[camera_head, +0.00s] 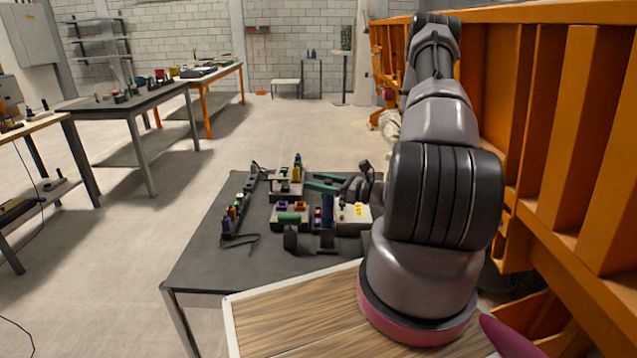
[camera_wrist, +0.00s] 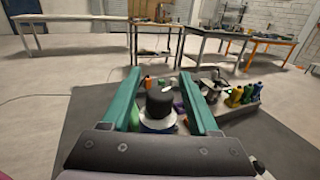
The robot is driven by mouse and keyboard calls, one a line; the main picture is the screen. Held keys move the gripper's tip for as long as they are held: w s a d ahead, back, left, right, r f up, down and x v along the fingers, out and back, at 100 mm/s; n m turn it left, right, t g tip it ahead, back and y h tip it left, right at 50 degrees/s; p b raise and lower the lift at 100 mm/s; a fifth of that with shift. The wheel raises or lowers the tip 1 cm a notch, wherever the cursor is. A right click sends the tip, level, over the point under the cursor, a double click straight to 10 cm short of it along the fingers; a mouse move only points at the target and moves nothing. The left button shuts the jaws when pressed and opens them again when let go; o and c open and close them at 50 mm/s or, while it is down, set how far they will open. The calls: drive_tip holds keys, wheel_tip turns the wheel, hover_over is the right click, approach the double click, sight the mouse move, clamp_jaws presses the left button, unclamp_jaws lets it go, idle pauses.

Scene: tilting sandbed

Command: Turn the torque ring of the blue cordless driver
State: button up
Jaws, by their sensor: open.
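My gripper (camera_head: 316,182) has two green fingers and hangs over the grey table, pointing left in the head view. In the wrist view my gripper (camera_wrist: 159,76) is open, with a clear gap between the fingers. In that gap shows a black, round-topped part (camera_wrist: 160,101) with a pale grey ring (camera_wrist: 158,120) and some blue below it, which looks like the blue driver. I see no clear contact with the fingers. In the head view a blue upright body (camera_head: 327,209) stands just below my gripper. The lower part of the driver is hidden in the wrist view.
The grey table (camera_head: 205,265) carries a dark rack (camera_head: 238,210) of coloured tools at left and pale trays (camera_head: 290,222) with small coloured parts. Orange steel structure (camera_head: 580,120) stands close on the right. Workbenches (camera_head: 130,100) stand farther left, with open floor between.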

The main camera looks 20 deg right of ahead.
clamp_jaws()
drive_tip(key=shift+g, duration=0.3)
drive_tip(key=shift+s+d+n+g+h, duration=0.35)
drive_tip(key=shift+s+n+g+h, duration=0.5)
drive_tip(key=shift+n+g+h, duration=2.55)
drive_tip(key=shift+s+d+n+g+h, duration=0.3)
drive_tip(key=shift+s+n+g+h, duration=0.55)
drive_tip(key=shift+n+g, duration=5.2)
drive_tip(key=shift+s+d+n+g+h, duration=0.35)
drive_tip(key=shift+s+n+g+h, duration=1.1)
drive_tip(key=shift+n+g, duration=3.3)
drive_tip(key=shift+w+m+g+h, duration=0.55)
drive_tip(key=shift+m+g+h, duration=0.05)
drive_tip(key=shift+g+h, duration=0.3)
